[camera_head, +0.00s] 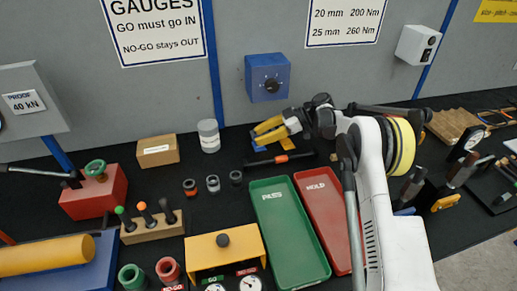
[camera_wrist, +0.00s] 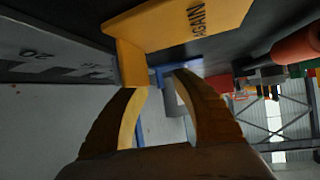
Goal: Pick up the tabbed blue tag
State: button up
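My gripper (camera_head: 283,124) is low over the back of the black bench, left of my arm's wrist. In the wrist view, its two curved fingers (camera_wrist: 158,84) stand apart with a gap between them. No tag that is clearly blue shows in either view.
The green PASS tray (camera_head: 262,203) and red HOLD tray (camera_head: 307,190) are nearer. A blue dial box (camera_head: 267,77) hangs on the wall above. A grey cylinder (camera_head: 208,136) stands left.

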jog(key=shift+a+f, duration=0.1)
jog(key=shift+a, duration=0.1)
jog(key=shift+d, duration=0.1)
jog(key=shift+c, duration=0.4)
grip_shut()
jog(key=shift+r+p, duration=0.35)
jog(key=shift+r, duration=0.3)
jog(key=r, duration=0.1)
jog(key=r+p, duration=0.1)
jog(key=r, duration=0.1)
jog(key=shift+s+d+r+p, duration=0.25)
jog(key=shift+r+p, duration=0.1)
jog(key=shift+p, duration=0.05)
jog(key=s+d+r+p, duration=0.3)
jog(key=s+d+r, duration=0.3)
jog(key=s+d, duration=0.1)
jog(key=shift+s+d, duration=0.3)
jog(key=shift+s, duration=0.2)
